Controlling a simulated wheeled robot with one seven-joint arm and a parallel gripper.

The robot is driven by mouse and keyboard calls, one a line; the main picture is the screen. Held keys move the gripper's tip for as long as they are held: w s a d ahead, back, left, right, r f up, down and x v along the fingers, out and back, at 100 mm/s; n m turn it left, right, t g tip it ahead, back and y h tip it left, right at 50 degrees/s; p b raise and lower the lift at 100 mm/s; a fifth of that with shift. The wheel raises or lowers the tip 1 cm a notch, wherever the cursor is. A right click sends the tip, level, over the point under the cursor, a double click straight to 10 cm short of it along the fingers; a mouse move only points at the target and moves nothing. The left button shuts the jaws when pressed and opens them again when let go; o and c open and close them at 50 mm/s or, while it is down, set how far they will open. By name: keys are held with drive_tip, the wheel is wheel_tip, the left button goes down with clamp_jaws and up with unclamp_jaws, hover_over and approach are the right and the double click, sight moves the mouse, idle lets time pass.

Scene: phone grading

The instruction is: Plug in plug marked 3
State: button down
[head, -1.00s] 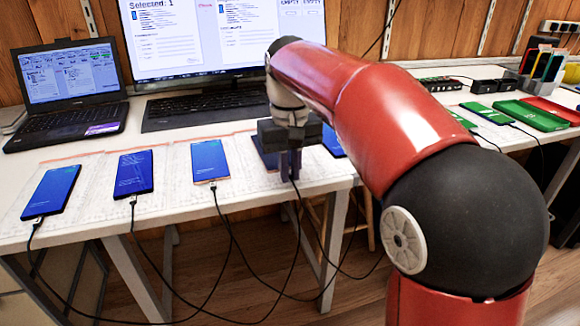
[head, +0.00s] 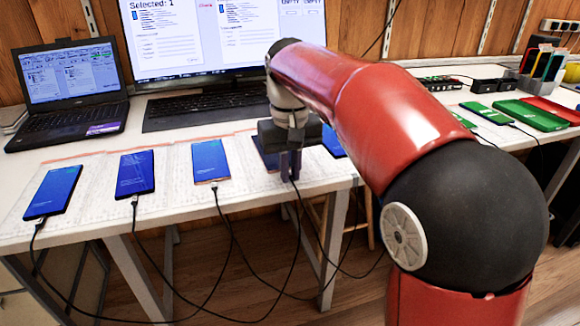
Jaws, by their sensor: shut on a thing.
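Several blue-screened phones lie in a row along the table's front edge: a far-left phone (head: 53,191), a second phone (head: 135,173), a third phone (head: 210,161), a fourth phone (head: 264,153) mostly behind my gripper, and a fifth (head: 333,141) partly hidden by my arm. My gripper (head: 290,170) points down at the front end of the fourth phone. It is shut on a cable plug, which the fingers hide; its black cable (head: 296,205) hangs below. I cannot tell whether the plug is in the phone. Number marks are not readable.
A laptop (head: 69,90), a keyboard (head: 205,108) and a monitor (head: 228,35) stand behind the phones. Black cables hang from the table's front edge.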

sight(292, 179)
idle(0.8)
drive_tip(key=c, duration=1.4)
unclamp_jaws()
drive_tip(key=shift+c, duration=0.2)
drive_tip(key=shift+s+r+p, duration=0.15)
drive_tip(key=shift+r+p, duration=0.95)
drive_tip(key=shift+r, duration=0.15)
drive_tip(key=shift+s+d+r, duration=0.15)
drive_tip(key=shift+s+r, duration=0.05)
drive_tip(key=shift+r, duration=1.05)
